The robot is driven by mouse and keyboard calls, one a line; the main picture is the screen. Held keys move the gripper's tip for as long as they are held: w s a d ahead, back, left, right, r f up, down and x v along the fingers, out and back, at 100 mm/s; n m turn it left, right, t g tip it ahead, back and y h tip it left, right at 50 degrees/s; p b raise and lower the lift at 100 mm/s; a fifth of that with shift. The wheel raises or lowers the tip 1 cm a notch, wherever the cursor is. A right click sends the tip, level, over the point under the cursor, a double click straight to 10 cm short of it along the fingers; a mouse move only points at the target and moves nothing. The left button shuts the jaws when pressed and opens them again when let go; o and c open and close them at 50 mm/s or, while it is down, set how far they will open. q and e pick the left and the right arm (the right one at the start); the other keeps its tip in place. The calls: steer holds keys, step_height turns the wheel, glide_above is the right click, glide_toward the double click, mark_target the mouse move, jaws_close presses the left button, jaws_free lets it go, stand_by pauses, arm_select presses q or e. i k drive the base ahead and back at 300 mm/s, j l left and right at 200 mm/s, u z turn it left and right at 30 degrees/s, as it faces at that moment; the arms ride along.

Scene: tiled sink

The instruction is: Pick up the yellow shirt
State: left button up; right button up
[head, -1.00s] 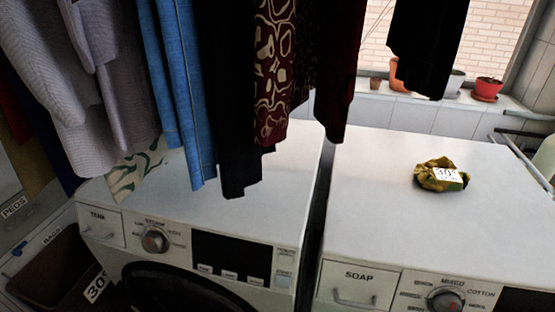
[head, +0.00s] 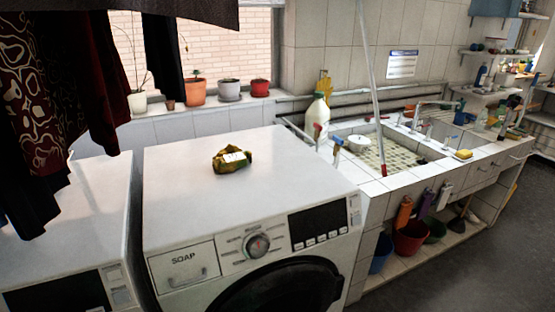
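A crumpled yellow-olive cloth bundle (head: 229,163), which looks like the yellow shirt, lies on top of the right-hand white washing machine (head: 185,140). A white label (head: 236,157) shows on it; its print is too small to read now. Nothing touches the bundle apart from the machine top. Neither of my grippers shows in the head view.
Dark and patterned clothes (head: 45,110) hang at the left, over the other washing machine (head: 80,215). Potted plants (head: 229,90) stand on the window ledge behind. A white bottle (head: 317,115) and a tiled sink (head: 385,155) are at the right. Grey floor (head: 480,270) is open at lower right.

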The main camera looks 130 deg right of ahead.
mark_target(231, 158)
steer(key=z, duration=4)
steer(key=l+u, duration=0.25)
steer(key=u, duration=0.2)
steer(key=k+l+u, duration=0.1)
steer(key=l+u, duration=0.15)
steer(key=u, duration=0.15)
steer(key=k+l+u, duration=0.1)
steer(key=l+u, duration=0.15)
steer(key=u, duration=0.2)
steer(key=k+l+u, duration=0.15)
steer(key=u, duration=0.3)
